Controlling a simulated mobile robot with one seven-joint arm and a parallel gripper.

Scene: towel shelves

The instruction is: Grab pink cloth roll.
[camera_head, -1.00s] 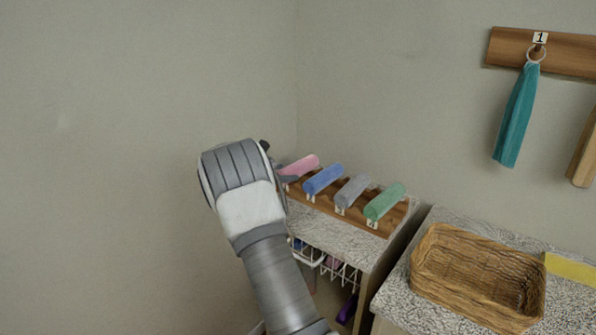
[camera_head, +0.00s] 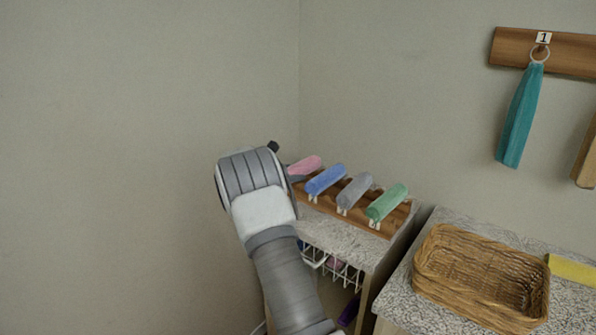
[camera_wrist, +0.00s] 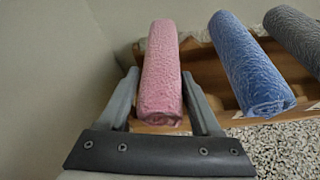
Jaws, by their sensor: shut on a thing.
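The pink cloth roll (camera_head: 306,165) lies at the left end of a wooden rack (camera_head: 330,208) on a speckled counter. It also shows in the wrist view (camera_wrist: 161,72), lying lengthwise between the two fingers. My gripper (camera_wrist: 160,88) is shut on the pink roll, with one finger on each side of it. In the head view my wrist hides most of the gripper (camera_head: 292,178) and the rack's left end. Whether the roll is lifted off the rack is hard to tell.
A blue roll (camera_head: 325,180), a grey roll (camera_head: 355,191) and a green roll (camera_head: 387,202) lie to the right on the rack. The blue roll is close to my right finger. A wicker basket (camera_head: 425,275) stands on the right counter. Walls are close behind and left.

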